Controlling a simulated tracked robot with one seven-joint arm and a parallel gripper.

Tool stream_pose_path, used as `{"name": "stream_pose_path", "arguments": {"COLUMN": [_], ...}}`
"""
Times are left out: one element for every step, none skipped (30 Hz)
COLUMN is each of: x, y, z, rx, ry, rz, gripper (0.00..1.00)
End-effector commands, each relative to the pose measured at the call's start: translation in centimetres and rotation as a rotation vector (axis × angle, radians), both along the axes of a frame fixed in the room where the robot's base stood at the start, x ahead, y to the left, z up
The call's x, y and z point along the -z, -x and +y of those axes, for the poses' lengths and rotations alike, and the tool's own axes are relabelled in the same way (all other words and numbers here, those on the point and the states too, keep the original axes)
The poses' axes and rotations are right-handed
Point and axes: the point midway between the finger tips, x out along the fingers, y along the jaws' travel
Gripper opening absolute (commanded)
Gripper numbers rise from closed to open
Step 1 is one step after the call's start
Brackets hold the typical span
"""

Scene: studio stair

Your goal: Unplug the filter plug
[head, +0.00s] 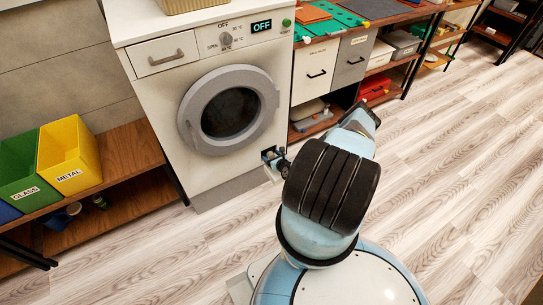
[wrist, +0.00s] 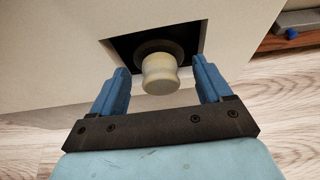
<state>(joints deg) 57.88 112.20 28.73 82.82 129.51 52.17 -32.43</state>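The filter plug (wrist: 160,74) is a pale, cream-coloured round knob. It sits in a dark square recess (wrist: 120,48) low on the front of the white washing machine (head: 150,85). In the wrist view my gripper (wrist: 161,82) is open, with one blue finger on each side of the plug and a visible gap to both. In the head view my gripper (head: 272,158) is at the recess near the machine's lower right corner, and the plug is hidden or too small to tell there. The machine's round door (head: 228,110) is shut, and its display reads OFF.
A wooden shelf (head: 130,150) with a green GLASS bin (head: 20,170) and a yellow METAL bin (head: 68,157) stands left of the machine. Drawers (head: 315,72) and a workbench with shelves stand to the right. The wood-plank floor (head: 450,170) is clear at the right.

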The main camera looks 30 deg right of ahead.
Motion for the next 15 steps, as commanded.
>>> {"name": "stream_pose_path", "arguments": {"x": [0.0,0.0,0.0,0.0,0.0,0.0,0.0,0.0,0.0,-0.1,-0.1,-0.2,-0.3,-0.5,-0.6], "y": [0.0,0.0,0.0,0.0,0.0,0.0,0.0,0.0,0.1,0.2,0.3,0.6,0.8,1.1,1.6], "z": [0.0,0.0,0.0,0.0,0.0,0.0,0.0,0.0,0.0,-0.1,-0.1,-0.1,0.0,0.0,-0.1], "rx": [0.000,0.000,0.000,0.000,0.000,0.000,0.000,0.000,0.000,0.000,0.000,0.000,0.000,-0.001,-0.001], "ry": [0.000,0.000,0.000,0.000,0.000,0.000,0.000,0.000,0.000,0.000,0.000,0.000,0.000,0.000,0.000], "rz": [0.000,0.000,0.000,0.000,0.000,0.000,0.000,0.000,0.000,0.000,0.000,0.000,0.000,0.001,0.001], "gripper": [0.83,0.85,0.85,0.85,0.85,0.85,0.85,0.85,0.85,0.85,0.85,0.85,0.85,0.85,0.85]}}
